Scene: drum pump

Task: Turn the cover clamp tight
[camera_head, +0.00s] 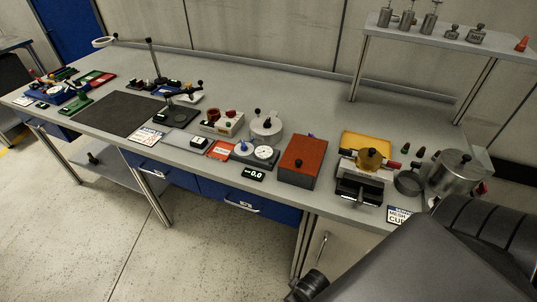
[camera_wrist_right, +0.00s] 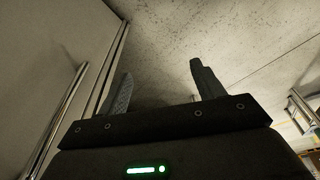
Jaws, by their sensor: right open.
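A silver drum with a lid and a dark knob (camera_head: 455,174) stands at the right end of the bench, with a red part at its right side. I cannot tell which part is the cover clamp. My right gripper (camera_wrist_right: 158,82) is open and empty in the right wrist view, its two dark fingers apart over the floor. It is low in front of the bench, away from the drum and fixture. My left gripper is not in view.
A raised shelf (camera_head: 455,44) with metal weights is at the back right. A bar handle (camera_wrist_right: 67,112) is left of my right gripper. The bench's back strip is clear.

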